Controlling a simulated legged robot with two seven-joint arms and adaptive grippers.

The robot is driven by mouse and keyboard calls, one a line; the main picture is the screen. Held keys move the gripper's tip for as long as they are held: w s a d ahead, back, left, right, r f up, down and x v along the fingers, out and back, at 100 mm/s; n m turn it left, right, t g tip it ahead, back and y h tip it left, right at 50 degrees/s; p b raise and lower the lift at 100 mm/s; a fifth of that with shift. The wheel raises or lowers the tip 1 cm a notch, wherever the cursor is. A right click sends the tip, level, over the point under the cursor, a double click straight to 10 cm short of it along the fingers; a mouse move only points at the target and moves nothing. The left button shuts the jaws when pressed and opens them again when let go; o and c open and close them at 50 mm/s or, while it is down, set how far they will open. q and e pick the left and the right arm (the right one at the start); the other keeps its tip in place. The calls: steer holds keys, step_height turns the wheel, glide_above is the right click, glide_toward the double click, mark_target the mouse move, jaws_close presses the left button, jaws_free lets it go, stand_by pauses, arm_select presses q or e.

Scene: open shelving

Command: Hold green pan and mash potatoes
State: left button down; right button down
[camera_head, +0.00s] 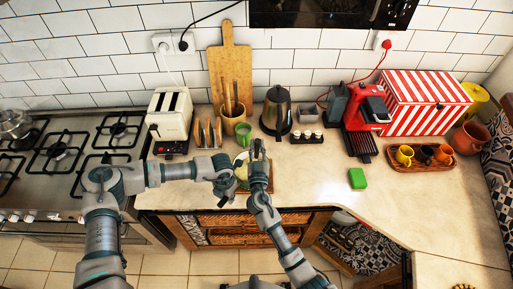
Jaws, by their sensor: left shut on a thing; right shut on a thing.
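The green pan (241,172) is small and partly hidden in the middle of the counter, on or above what looks like a wooden board (240,187). Pale contents seem to show in it, too small to make out. My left gripper (228,186) comes in from the left and is shut at the pan's near left side, apparently on its handle, which is hidden. My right gripper (257,152) is above the pan's right side. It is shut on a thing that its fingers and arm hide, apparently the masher.
A green cup (243,134), a utensil pot (235,121) and a kettle (276,112) stand close behind the pan. A toaster (170,118) and stove (65,155) are left. A red coffee machine (366,115) and green sponge (357,179) are right, with clear counter around the sponge.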

steer(key=shift+s+a, duration=1.4)
steer(key=shift+a, duration=1.2)
steer(key=shift+w+d+r, duration=0.1)
steer(key=shift+w+d, duration=0.05)
steer(key=shift+d, duration=1.1)
steer(key=shift+w+d+r, duration=0.1)
steer(key=shift+w+d, duration=0.05)
steer(key=shift+d, duration=1.05)
steer(key=shift+w+d+f, duration=0.1)
steer(key=shift+w+d, duration=0.2)
steer(key=shift+w, duration=0.35)
steer(key=shift+f, duration=0.1)
